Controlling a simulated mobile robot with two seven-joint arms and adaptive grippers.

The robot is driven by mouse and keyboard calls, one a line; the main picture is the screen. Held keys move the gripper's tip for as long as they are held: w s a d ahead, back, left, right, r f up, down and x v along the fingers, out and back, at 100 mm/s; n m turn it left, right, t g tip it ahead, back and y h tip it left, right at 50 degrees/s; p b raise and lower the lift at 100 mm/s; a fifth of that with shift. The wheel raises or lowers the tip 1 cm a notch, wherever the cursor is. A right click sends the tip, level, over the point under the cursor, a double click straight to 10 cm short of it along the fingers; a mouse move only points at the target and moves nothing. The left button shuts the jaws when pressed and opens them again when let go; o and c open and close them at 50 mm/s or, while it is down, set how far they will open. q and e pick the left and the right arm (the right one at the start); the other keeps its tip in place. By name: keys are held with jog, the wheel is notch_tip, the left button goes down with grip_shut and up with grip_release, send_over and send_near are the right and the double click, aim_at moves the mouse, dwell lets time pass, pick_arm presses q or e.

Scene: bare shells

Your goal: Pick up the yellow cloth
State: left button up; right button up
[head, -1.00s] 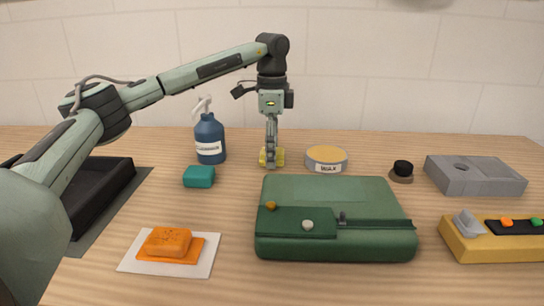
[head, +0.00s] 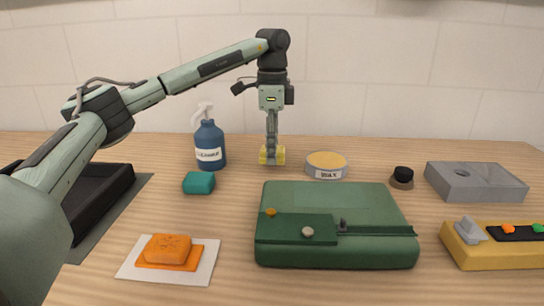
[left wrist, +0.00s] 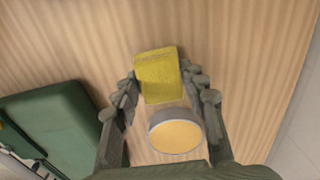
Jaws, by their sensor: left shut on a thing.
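The yellow cloth (head: 279,155) is a small folded block behind the green case, between the blue pump bottle and the wax tin. My left gripper (head: 271,155) points straight down and is shut on the cloth. In the left wrist view the cloth (left wrist: 159,75) sits between the two fingertips (left wrist: 160,78). In the head view the fingers cover part of it. I cannot tell whether its underside touches the table. My right gripper is not in view.
A wax tin (head: 326,173) stands just right of the cloth. A blue pump bottle (head: 210,146) and teal block (head: 198,183) are to the left. A green case (head: 340,195) is in front. A grey block (head: 500,188) and yellow control box (head: 465,256) are at right.

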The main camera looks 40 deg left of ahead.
pick_arm(q)
jog(key=shift+r, duration=0.9)
jog(key=s+r, duration=0.7)
jog(key=s, duration=0.4)
jog(key=shift+s+a+p, duration=0.25)
jog(key=shift+s+p, duration=0.1)
jog(key=shift+p, duration=0.05)
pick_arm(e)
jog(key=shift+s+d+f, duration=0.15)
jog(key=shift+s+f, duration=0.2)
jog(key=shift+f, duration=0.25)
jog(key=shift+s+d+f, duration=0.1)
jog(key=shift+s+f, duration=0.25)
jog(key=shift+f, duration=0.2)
pick_arm(q)
jog(key=o, duration=0.5)
jog(key=c, duration=0.5)
